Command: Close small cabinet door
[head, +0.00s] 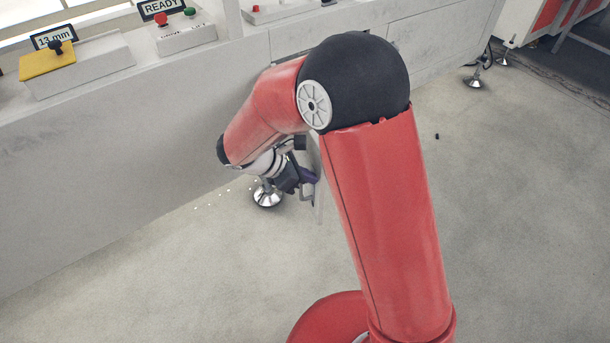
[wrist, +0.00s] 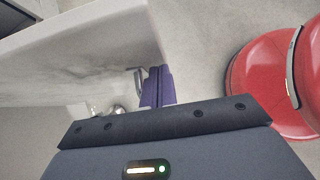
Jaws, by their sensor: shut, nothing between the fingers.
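The small cabinet door shows in the wrist view as a pale panel (wrist: 75,60) with a grey handle (wrist: 138,80) near its right end. In the head view the door (head: 319,208) is a thin slab standing out from the cabinet, mostly hidden behind my arm. My gripper (head: 308,178) is low beside the door. In the wrist view its purple fingertips (wrist: 159,70) are together and empty, right beside the handle. I cannot tell whether they touch the handle or door.
The long pale cabinet (head: 110,170) has a metal levelling foot (head: 268,195) below my gripper. On its top are a yellow block (head: 47,64) and a box with red and green buttons (head: 185,38). Floor at the right is mostly clear. My red base (wrist: 270,80) is close at right.

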